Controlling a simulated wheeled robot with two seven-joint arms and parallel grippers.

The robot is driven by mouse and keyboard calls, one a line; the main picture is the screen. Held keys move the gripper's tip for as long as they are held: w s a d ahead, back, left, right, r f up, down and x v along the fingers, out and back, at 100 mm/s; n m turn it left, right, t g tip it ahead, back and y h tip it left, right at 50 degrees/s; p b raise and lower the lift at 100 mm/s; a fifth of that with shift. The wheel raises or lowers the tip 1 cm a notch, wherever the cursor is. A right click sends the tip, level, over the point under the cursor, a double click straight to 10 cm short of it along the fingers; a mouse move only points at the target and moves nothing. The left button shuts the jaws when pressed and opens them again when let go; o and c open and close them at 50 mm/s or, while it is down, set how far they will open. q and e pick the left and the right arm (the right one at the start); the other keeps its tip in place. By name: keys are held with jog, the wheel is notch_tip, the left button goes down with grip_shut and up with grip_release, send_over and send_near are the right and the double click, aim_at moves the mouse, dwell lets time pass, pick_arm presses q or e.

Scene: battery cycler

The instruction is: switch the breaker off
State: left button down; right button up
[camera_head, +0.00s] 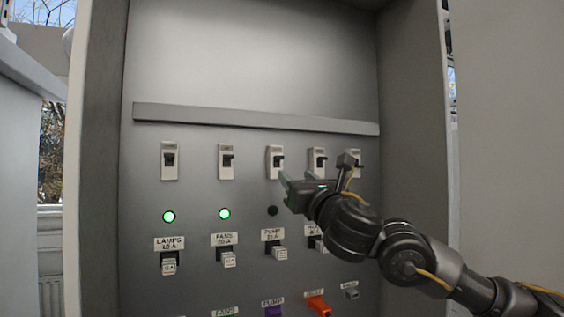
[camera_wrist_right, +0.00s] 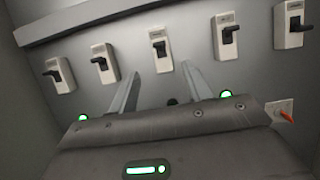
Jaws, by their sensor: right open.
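A row of white breakers with black levers runs across the grey cabinet panel. The middle breaker (camera_head: 275,162), in the column labelled PUMP, has its lever sticking out from its face; it also shows in the right wrist view (camera_wrist_right: 160,50). I cannot tell its on or off position for certain. The round lamp (camera_head: 272,211) below it is dark. My right gripper (camera_head: 288,180) is in front of the panel just below this breaker. In the wrist view its two fingers (camera_wrist_right: 160,72) are apart and empty, one to each side below the breaker. My left gripper is not in view.
Lamps under the LAMPS breaker (camera_head: 170,161) and FANS breaker (camera_head: 226,162) glow green. Neighbouring breakers (camera_head: 317,161) stand close to the right. A rail (camera_head: 250,118) runs above the row. Side walls (camera_head: 412,130) enclose the panel. Switches and coloured plugs (camera_head: 318,305) sit below.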

aim_at(279, 160)
jog(key=p+x, duration=0.5)
jog(key=x, duration=0.3)
jog(key=shift+w+a+r, duration=0.15)
jog(key=shift+w+r, duration=0.1)
jog(key=shift+w, duration=0.05)
jog(key=shift+w+a, duration=0.1)
jog(key=shift+w, duration=0.3)
